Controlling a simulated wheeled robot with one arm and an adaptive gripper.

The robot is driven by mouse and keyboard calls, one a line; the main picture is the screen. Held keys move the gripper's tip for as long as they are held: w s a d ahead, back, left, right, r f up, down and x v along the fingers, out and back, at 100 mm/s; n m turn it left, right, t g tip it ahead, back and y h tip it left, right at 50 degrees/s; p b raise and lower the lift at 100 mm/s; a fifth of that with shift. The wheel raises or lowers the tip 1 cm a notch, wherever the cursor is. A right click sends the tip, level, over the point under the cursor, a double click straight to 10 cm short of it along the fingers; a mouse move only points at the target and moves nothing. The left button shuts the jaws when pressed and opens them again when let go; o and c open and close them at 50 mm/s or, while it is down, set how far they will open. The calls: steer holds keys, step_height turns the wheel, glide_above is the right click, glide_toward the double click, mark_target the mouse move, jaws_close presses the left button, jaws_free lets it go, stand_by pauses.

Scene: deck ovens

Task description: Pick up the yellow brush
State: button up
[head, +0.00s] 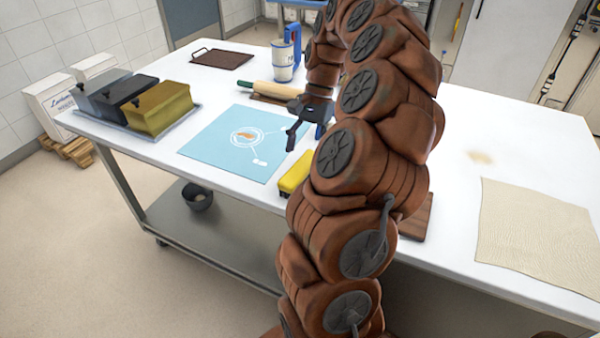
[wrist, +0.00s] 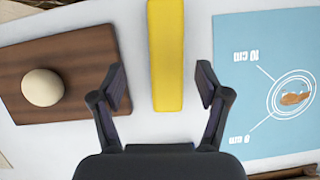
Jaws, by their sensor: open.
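The yellow brush (head: 296,172) lies on the white table beside the blue mat, partly hidden behind my arm in the head view. In the wrist view the brush (wrist: 166,50) is a long yellow bar running up and down the picture, with its top end cut off by the frame. My gripper (head: 305,134) is open and empty, above the table. In the wrist view my gripper (wrist: 162,85) has one finger on each side of the brush's line, with a gap on both sides. No contact shows. The height above the brush is hard to tell.
A wooden board (wrist: 68,70) with a pale round ball (wrist: 42,87) lies left of the brush in the wrist view; the blue mat (wrist: 245,95) lies right. A rolling pin (head: 273,91), blue-handled jug (head: 284,62), lidded bins (head: 157,108) and beige cloth (head: 535,235) share the table.

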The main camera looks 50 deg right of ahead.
mark_target(298, 168)
steer(key=shift+w+p+x, duration=0.15)
steer(key=shift+p+x, duration=0.25)
steer(key=shift+x, duration=0.65)
steer(key=shift+w+p+x, duration=0.2)
steer(key=shift+p+x, duration=0.15)
steer(key=shift+x, duration=1.5)
steer(key=shift+f+b, duration=0.2)
steer(key=shift+b, duration=0.15)
steer(key=c, duration=1.3)
steer(key=shift+r, duration=0.1)
steer(key=shift+r+p, duration=0.35)
steer(key=shift+p, duration=0.2)
step_height(298, 168, up, 10)
steer(key=shift+f+b, duration=0.15)
steer(key=shift+b, duration=0.95)
